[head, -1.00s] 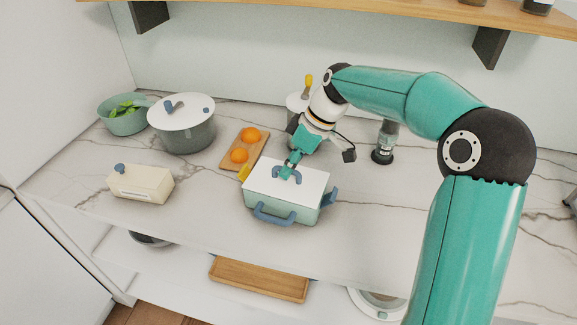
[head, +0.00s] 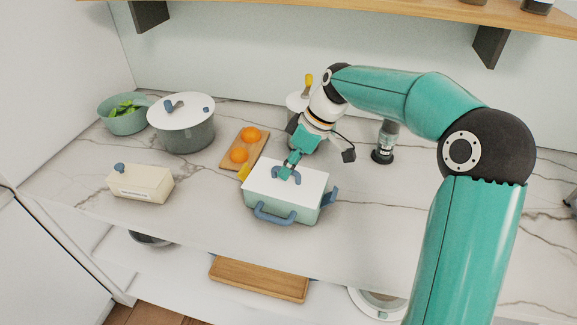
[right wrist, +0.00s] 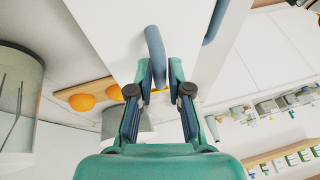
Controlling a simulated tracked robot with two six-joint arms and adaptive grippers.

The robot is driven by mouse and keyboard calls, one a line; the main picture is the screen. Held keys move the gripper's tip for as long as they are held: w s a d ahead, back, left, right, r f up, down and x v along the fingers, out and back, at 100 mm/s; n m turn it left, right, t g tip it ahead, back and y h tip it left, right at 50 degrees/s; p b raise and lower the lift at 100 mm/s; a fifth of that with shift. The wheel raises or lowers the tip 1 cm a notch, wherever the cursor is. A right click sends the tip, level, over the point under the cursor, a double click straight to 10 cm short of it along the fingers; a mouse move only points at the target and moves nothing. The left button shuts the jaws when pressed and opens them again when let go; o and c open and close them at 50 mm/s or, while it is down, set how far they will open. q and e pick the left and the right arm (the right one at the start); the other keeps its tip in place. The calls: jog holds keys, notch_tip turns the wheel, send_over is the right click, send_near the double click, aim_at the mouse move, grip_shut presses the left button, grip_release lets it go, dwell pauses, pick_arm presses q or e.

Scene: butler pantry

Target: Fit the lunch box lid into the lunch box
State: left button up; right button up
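The lunch box (head: 285,210) is a pale green box with blue side handles on the marble counter. Its white lid (head: 308,183) lies over the top of the box, looking level; whether it is fully seated I cannot tell. My right gripper (head: 291,167) reaches down from behind onto the lid's blue handle. In the right wrist view, its fingers (right wrist: 160,75) stand on both sides of the blue handle (right wrist: 154,45) and look closed on it. The fingers cover part of the handle. My left gripper is not in view.
A wooden board (head: 231,161) with two oranges lies behind left of the box. A lidded pot (head: 185,130), a green bowl (head: 124,123) and a cream butter dish (head: 141,184) stand to the left. A dark-based grinder (head: 383,148) stands behind right. The counter before the box is clear.

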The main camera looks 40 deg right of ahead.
jog(key=o, duration=0.3)
jog(key=v, duration=1.2)
